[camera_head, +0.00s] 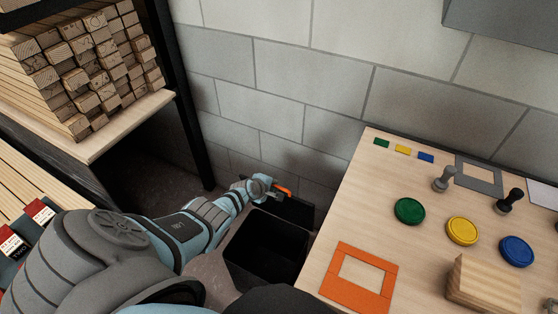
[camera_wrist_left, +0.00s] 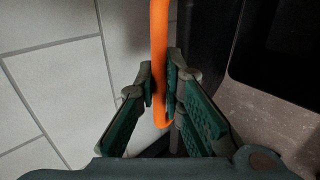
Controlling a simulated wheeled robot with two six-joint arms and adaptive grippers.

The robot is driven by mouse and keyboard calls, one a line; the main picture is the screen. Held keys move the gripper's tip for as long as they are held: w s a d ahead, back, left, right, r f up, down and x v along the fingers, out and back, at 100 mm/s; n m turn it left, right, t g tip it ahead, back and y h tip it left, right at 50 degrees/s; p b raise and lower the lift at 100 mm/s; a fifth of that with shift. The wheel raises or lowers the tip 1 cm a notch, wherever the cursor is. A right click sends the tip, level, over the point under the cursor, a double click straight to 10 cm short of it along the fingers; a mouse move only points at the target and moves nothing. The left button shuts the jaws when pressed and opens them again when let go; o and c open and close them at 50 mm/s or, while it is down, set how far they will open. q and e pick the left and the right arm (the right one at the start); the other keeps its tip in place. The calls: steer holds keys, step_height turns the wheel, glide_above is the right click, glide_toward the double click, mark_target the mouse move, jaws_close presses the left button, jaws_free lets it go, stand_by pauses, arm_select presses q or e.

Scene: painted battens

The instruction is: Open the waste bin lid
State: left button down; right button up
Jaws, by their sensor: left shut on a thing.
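The waste bin (camera_head: 265,250) is a dark, open-topped box on the floor between the shelf and the table. Its dark lid (camera_head: 297,213) stands raised at the bin's far side, by the wall. An orange handle (camera_head: 283,190) shows at the lid's upper edge. My left gripper (camera_head: 272,188) reaches the handle from the left. In the left wrist view the gripper (camera_wrist_left: 160,90) is shut on the orange handle (camera_wrist_left: 159,45), which passes between its fingers. My right gripper is not in view.
A wooden table (camera_head: 350,205) stands right of the bin, with coloured discs (camera_head: 462,230), an orange frame (camera_head: 361,278), stamps and a wooden block (camera_head: 484,284). A shelf with stacked battens (camera_head: 90,75) is at the left. A block wall (camera_head: 290,90) closes the back.

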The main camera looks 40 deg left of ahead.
arm_select(q)
steer(key=shift+w+a+r, duration=0.1)
steer(key=shift+w+a, duration=0.05)
steer(key=shift+w, duration=0.3)
steer(key=c, duration=1.7)
jaws_free()
